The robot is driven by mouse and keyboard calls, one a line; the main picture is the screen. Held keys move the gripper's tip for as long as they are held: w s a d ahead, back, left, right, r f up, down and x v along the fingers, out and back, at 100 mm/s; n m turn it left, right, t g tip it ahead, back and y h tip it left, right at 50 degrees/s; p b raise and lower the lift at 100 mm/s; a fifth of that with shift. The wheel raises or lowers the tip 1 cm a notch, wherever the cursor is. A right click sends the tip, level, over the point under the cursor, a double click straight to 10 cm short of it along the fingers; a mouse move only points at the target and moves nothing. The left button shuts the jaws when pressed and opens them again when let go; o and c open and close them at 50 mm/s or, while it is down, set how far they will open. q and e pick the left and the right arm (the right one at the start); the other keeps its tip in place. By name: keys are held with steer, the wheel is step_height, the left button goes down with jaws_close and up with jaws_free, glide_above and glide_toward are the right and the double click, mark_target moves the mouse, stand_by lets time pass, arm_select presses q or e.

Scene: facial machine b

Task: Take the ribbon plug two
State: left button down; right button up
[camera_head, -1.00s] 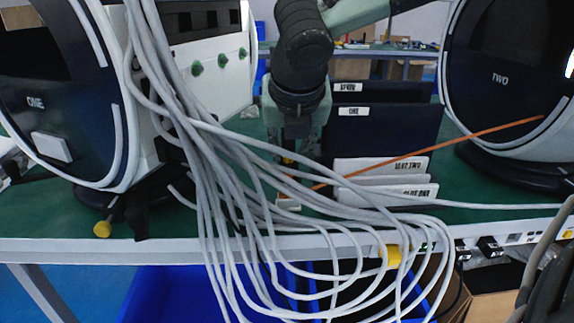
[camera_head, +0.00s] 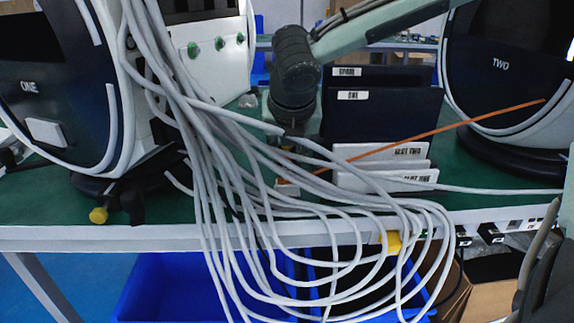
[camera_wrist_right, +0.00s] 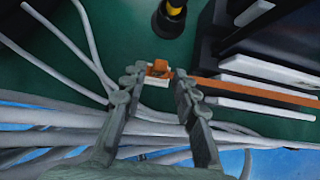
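An orange ribbon (camera_head: 440,131) runs from the machine marked TWO (camera_head: 505,75) down left to a small orange and white plug end (camera_head: 287,187) on the green table. In the right wrist view the plug end (camera_wrist_right: 157,72) lies between the fingertips of my right gripper (camera_wrist_right: 157,84). The fingers are apart, one on each side, and I cannot tell whether either touches it. The ribbon leaves to the right past the right finger. My left gripper is not in view.
A thick bundle of grey cables (camera_head: 215,150) hangs over the table's front edge, close to the plug. White slot plates (camera_head: 380,152) and dark panels (camera_head: 385,120) stand just right. Machine ONE (camera_head: 60,100) is at left. A blue bin (camera_head: 165,290) is below.

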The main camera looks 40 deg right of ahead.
steer(key=shift+x, duration=1.15)
steer(key=shift+c, duration=0.6)
jaws_close()
steer(key=shift+r, duration=0.3)
step_height(320, 180, up, 8)
steer(key=p, duration=0.2)
steer(key=shift+f, duration=0.25)
